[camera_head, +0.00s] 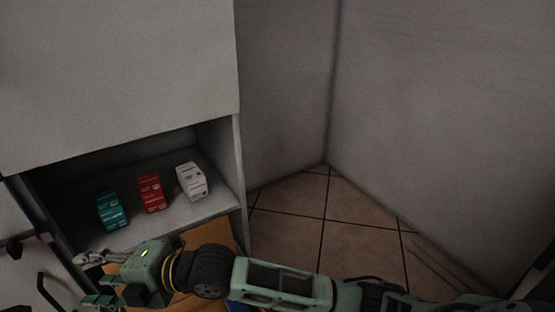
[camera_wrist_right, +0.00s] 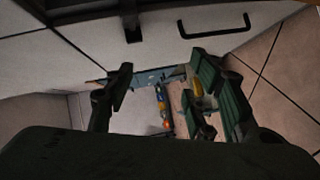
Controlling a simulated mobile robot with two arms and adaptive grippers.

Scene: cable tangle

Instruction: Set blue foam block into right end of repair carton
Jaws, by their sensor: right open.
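No blue foam block can be clearly identified in either view. In the head view a small blue patch (camera_head: 237,306) shows below my right arm, too little to name. A tan, cardboard-coloured surface (camera_head: 217,232) lies behind the arm, mostly hidden; I cannot tell whether it is the repair carton. My right gripper (camera_head: 91,279) is at the lower left, open, below the shelf opening. In the right wrist view its fingers (camera_wrist_right: 160,95) stand apart with no object clearly held. My left gripper is not in view.
A teal box (camera_head: 111,210), a red box (camera_head: 151,193) and a white box (camera_head: 191,181) stand in a grey shelf niche (camera_head: 207,209). Tiled floor (camera_head: 286,211) is bare at right, before grey walls. A dark handle (camera_wrist_right: 216,27) shows in the wrist view.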

